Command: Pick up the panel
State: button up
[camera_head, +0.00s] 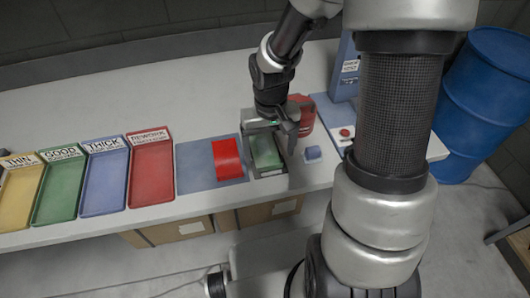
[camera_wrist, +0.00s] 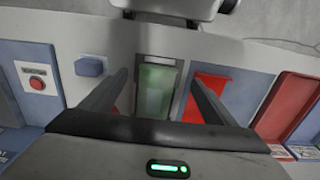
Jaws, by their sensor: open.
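A green panel (camera_head: 265,152) lies in a grey open-topped tray (camera_head: 271,173). It also shows in the wrist view (camera_wrist: 156,88), seen between my fingers. A red panel (camera_head: 227,158) lies on the blue mat (camera_head: 193,166) just left of the tray. In the wrist view the red panel (camera_wrist: 210,90) is partly behind the right finger. Which one the task calls the panel I cannot tell. My gripper (camera_head: 286,133) is open and empty over the tray; in the wrist view its fingers (camera_wrist: 157,85) are spread either side of the green panel. Its exact height is unclear.
Yellow, green, blue and red labelled trays (camera_head: 151,172) line the table's left side. A small blue block (camera_head: 313,153), a red container (camera_head: 303,114) and a red button (camera_head: 345,132) are on the right. A blue barrel (camera_head: 481,105) stands beyond the table.

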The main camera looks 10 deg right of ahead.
aim_at(270, 166)
jog(key=f, duration=0.5)
jog(key=shift+s+d+f+b, duration=0.1)
jog(key=shift+s+b, duration=0.1)
jog(key=shift+b, duration=0.2)
jog(key=shift+c, duration=0.2)
jog(key=c, duration=1.1)
jog(key=shift+c, duration=0.2)
